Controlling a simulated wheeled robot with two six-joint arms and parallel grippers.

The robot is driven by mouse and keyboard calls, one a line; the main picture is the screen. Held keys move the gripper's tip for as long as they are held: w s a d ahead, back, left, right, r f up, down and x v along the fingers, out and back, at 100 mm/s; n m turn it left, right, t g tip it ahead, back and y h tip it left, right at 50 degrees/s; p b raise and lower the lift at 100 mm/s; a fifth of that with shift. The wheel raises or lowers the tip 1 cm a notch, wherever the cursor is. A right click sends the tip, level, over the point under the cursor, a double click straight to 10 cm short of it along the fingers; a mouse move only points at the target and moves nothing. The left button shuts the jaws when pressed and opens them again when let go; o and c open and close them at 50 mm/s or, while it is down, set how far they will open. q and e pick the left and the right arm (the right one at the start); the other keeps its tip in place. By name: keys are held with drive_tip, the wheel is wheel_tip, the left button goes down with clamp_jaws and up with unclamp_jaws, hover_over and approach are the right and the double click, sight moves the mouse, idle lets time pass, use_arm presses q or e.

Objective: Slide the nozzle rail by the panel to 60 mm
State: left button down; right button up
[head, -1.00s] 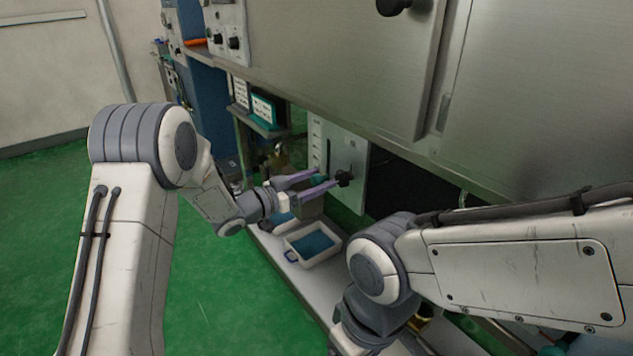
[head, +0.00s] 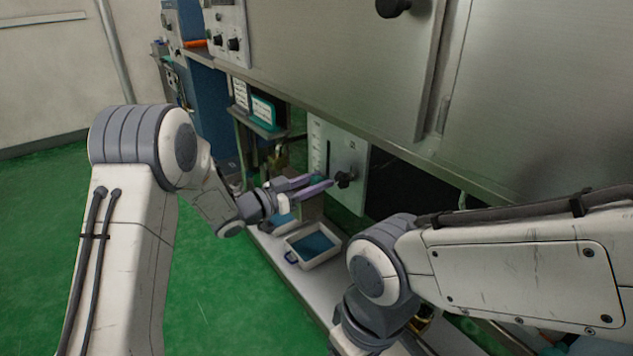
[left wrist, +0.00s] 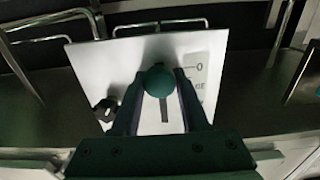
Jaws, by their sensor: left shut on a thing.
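The white panel (head: 357,158) stands under the steel cabinet, with a dark vertical slot and a scale beside it. A round green knob (left wrist: 158,81) sits at the slot's upper part. My left gripper (head: 322,181) is shut on this knob, and its fingers (left wrist: 160,92) lie on either side of it. My right gripper is out of view; only the right arm shows.
A black knob (head: 346,178) sticks out of the panel close to the left fingertips. A white tray with blue contents (head: 297,258) stands on the ledge below. The steel cabinet (head: 340,60) overhangs the panel. Open green floor lies at left.

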sight(328, 155)
use_arm(q)
drive_tip(key=shift+r, duration=0.1)
idle(0.7)
wheel_tip(328, 155, up, 6)
drive_tip(key=p, duration=0.5)
drive_tip(key=shift+r+p, duration=0.25)
drive_tip(key=shift+p, duration=0.1)
drive_tip(key=shift+a+f, duration=0.1)
drive_tip(key=shift+f, duration=0.05)
drive_tip(key=shift+c, duration=2.2)
unclamp_jaws()
drive_tip(key=shift+f, duration=0.2)
drive_tip(key=p+v, duration=0.1)
drive_tip(key=v, duration=0.9)
drive_tip(key=shift+a, duration=0.2)
